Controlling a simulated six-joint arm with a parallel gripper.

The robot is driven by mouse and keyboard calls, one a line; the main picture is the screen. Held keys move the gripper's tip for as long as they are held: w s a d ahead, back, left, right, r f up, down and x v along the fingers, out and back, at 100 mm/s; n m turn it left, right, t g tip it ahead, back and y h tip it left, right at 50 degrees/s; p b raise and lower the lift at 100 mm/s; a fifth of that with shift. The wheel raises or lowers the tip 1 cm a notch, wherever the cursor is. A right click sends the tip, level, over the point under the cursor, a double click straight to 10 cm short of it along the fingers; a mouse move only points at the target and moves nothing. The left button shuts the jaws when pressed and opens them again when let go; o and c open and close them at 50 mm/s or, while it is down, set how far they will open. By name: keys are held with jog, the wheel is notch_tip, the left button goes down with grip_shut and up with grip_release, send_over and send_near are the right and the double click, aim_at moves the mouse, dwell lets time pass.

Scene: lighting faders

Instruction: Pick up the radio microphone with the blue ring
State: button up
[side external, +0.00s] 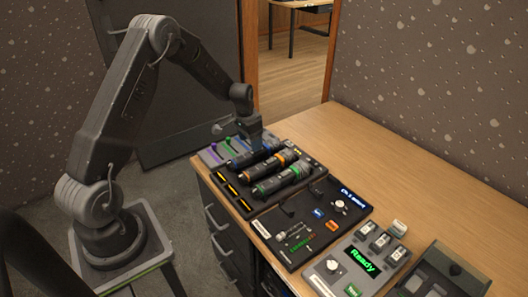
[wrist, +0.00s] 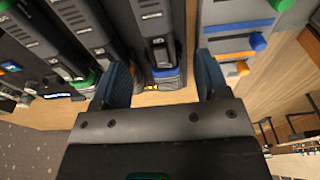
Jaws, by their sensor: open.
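The radio microphone with the blue ring (side external: 243,159) lies in the rear slot of a dark dock (side external: 318,170), beside the orange-ringed (side external: 262,170) and green-ringed (side external: 275,184) microphones. My gripper (side external: 257,146) is over the blue-ringed one, partly hiding it. In the wrist view, the blue-ringed microphone (wrist: 151,18) runs up from between the two fingers of my gripper (wrist: 162,68), its blue band near the fingers. The jaws are open, one finger on each side. Whether they touch it cannot be told.
A fader panel with coloured strips (side external: 212,154) stands close behind the blue-ringed microphone. A dark control panel (side external: 317,221) and a grey unit reading "Ready" (side external: 340,277) stand nearer the front right. The wooden desk (side external: 375,160) is clear behind them.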

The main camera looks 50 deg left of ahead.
aim_at(255, 154)
jog(key=shift+w+d+f, duration=0.1)
jog(key=shift+w+f, duration=0.15)
jog(key=shift+f, duration=0.9)
jog(key=shift+w+a+f, duration=0.1)
jog(key=shift+w+f, duration=0.15)
jog(key=shift+f, duration=0.9)
jog(key=shift+w+d+f, duration=0.1)
jog(key=shift+w+f, duration=0.15)
jog(key=shift+f, duration=0.9)
jog(key=shift+c, duration=0.2)
jog(key=c, duration=1.2)
jog(key=shift+o, duration=0.2)
jog(key=shift+r, duration=0.15)
